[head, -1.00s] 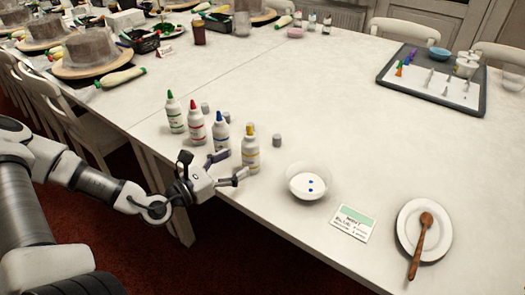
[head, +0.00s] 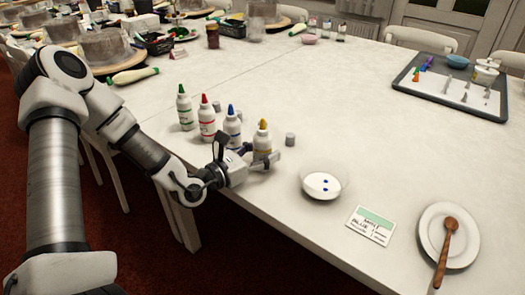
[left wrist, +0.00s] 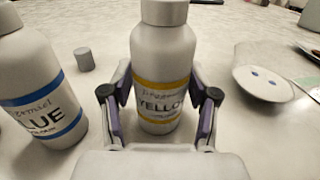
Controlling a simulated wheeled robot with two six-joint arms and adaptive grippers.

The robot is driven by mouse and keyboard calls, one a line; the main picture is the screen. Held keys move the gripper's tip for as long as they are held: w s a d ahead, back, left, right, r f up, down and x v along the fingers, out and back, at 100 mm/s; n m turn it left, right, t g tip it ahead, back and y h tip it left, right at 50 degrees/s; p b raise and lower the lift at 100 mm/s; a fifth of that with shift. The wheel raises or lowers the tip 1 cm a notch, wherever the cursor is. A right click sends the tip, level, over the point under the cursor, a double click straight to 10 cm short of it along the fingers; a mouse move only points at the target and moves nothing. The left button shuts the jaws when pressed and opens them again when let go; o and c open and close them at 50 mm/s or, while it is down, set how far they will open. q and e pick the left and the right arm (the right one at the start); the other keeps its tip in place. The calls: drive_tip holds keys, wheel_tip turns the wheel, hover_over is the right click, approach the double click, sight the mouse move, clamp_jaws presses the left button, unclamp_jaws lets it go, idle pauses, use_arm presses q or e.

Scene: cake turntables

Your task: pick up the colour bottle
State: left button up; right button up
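Several white bottles stand upright in a row near the table's edge: green-tipped (head: 184,110), red-tipped (head: 207,120), blue-tipped (head: 232,130) and yellow-tipped (head: 262,141). In the left wrist view, the bottle with the yellow band (left wrist: 160,62) stands between the fingers of my left gripper (left wrist: 160,108); its top is cut off. The fingers are spread around it, with a narrow gap seen at least on the left side. The blue-banded bottle (left wrist: 38,90) is to the left, clear of the fingers. In the head view my left gripper (head: 264,162) is low at the yellow bottle. My right gripper is not in view.
A small grey cap (head: 290,139) lies right of the bottles. A bowl with blue drops (head: 321,186), a card (head: 371,226) and a plate (head: 435,214) with a wooden spoon (head: 445,250) are along the front edge. A tray (head: 450,92) is far right. Mid-table is clear.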

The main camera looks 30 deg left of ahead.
sight(255, 143)
use_arm(q)
drive_tip(key=shift+c, duration=1.1)
drive_tip(key=shift+r+p, duration=0.3)
drive_tip(key=shift+r, duration=0.25)
wheel_tip(255, 143, up, 3)
drive_tip(key=shift+f+p, duration=0.1)
drive_tip(key=shift+p, duration=0.65)
drive_tip(key=s+r+p, duration=0.1)
drive_tip(key=s+p, duration=1.1)
drive_tip(key=s, duration=0.2)
drive_tip(key=shift+s+d+r, duration=0.15)
drive_tip(key=shift+s+d, duration=0.1)
drive_tip(key=shift+d, duration=0.2)
drive_tip(key=shift+o, duration=0.2)
drive_tip(key=shift+s+p, duration=0.5)
drive_tip(key=shift+s, duration=0.25)
